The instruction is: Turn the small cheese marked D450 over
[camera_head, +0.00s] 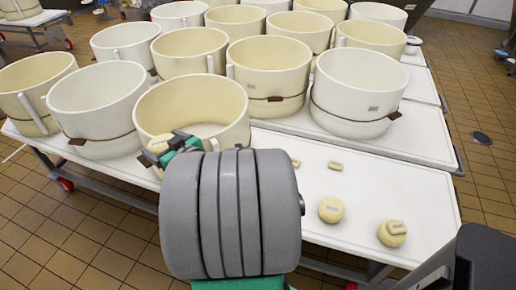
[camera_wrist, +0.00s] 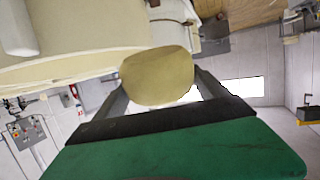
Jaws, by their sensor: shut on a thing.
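My gripper (camera_wrist: 160,88) is shut on a small pale-yellow round cheese (camera_wrist: 157,75), with one finger on each side of it in the wrist view. In the head view my gripper (camera_head: 170,146) is partly hidden behind my grey arm link, by the front cream vat, with a bit of the held cheese (camera_head: 157,144) showing. No mark can be read on the held cheese. Two more small cheeses are on the white table: one (camera_head: 331,211) with a label on top, and one (camera_head: 392,235) with a small block (camera_head: 397,227) on it. Their labels are too small to read.
Several cream and white vats (camera_head: 192,108) with bands fill the back and left of the white table (camera_head: 436,205). Two small blocks (camera_head: 335,165) (camera_head: 295,163) lie behind the two cheeses. The table's right part has free room.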

